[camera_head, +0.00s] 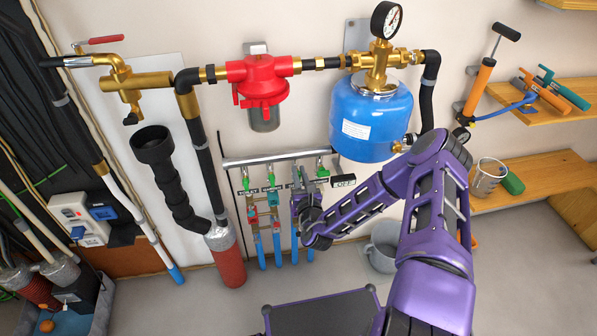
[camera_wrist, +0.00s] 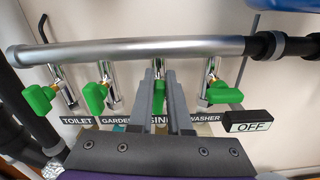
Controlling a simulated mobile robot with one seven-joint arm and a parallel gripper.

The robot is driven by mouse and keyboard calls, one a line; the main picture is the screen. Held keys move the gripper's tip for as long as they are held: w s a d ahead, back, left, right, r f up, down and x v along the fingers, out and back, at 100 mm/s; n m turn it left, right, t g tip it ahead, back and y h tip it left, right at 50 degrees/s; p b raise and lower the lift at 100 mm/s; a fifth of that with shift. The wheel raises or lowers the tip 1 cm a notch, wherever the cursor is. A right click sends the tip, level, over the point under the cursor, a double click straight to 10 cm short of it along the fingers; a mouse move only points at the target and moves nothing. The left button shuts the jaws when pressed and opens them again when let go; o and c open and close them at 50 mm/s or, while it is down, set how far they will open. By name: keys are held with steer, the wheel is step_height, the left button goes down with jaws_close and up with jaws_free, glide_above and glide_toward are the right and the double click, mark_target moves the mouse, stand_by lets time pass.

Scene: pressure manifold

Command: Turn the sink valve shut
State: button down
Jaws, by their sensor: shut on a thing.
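The sink valve (camera_wrist: 158,70) is third from the left on a silver manifold pipe (camera_wrist: 150,48). My gripper (camera_wrist: 165,85) is shut on its green handle, with one grey finger on each side. The fingers hide most of the handle, so I cannot tell its exact angle. The sink label (camera_wrist: 157,120) below is partly covered by the fingers. In the head view my gripper (camera_head: 303,183) is at the manifold, in front of the sink valve's place, and hides much of it.
Green handles of the toilet valve (camera_wrist: 40,98), garden valve (camera_wrist: 95,97) and washer valve (camera_wrist: 222,94) stand close on both sides. A black OFF sign (camera_wrist: 249,121) sits at the right. A blue tank (camera_head: 370,120) hangs above right. A grey bucket (camera_head: 382,246) stands below.

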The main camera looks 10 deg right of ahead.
steer(key=m+p, duration=0.2)
steer(key=m, duration=0.1)
steer(key=shift+d+m, duration=0.3)
steer(key=shift+d+f+m+p, duration=0.15)
steer(key=shift+f+m+p, duration=0.25)
steer(key=shift+m, duration=1.75)
steer(key=shift+d+f+m+p, duration=0.2)
steer(key=shift+m+p, duration=0.25)
steer(key=shift+m, duration=1.65)
steer(key=shift+d+f+m+p, duration=0.1)
steer(key=shift+f+m+p, duration=0.3)
steer(key=shift+m, duration=1.75)
steer(key=c, duration=0.9)
jaws_free()
steer(key=shift+o, duration=0.2)
steer(key=shift+s, duration=0.1)
steer(key=s+p, duration=0.1)
steer(key=s, duration=1.6)
steer(key=shift+s, duration=0.15)
